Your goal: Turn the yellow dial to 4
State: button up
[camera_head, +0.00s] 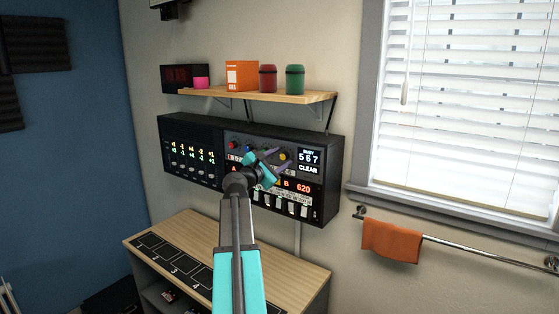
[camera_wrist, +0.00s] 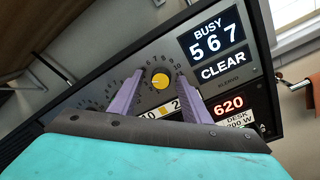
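In the head view the yellow dial (camera_head: 283,156) shows just beyond my fingers, left of the display. My gripper (camera_wrist: 160,75) is open. Its two purple fingers reach up on either side of the dial in the wrist view, with visible gaps between them and the dial. In the head view my gripper (camera_head: 277,158) is in front of the panel and hides part of it.
The black wall unit (camera_head: 329,190) carries a display (camera_head: 309,158) reading BUSY, 567 and CLEAR, a red 620 readout (camera_head: 303,188), other knobs, and white switches (camera_head: 292,208) below. A shelf (camera_head: 307,97) with containers is above. A wooden desk (camera_head: 285,275) stands below.

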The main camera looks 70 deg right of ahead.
jog(key=shift+a, duration=0.1)
jog(key=shift+w+a+f, duration=0.1)
jog(key=shift+a+f, duration=0.05)
jog(key=shift+a, duration=0.25)
jog(key=b+v, duration=0.4)
jog(key=v, duration=0.9)
jog(key=shift+d, duration=0.1)
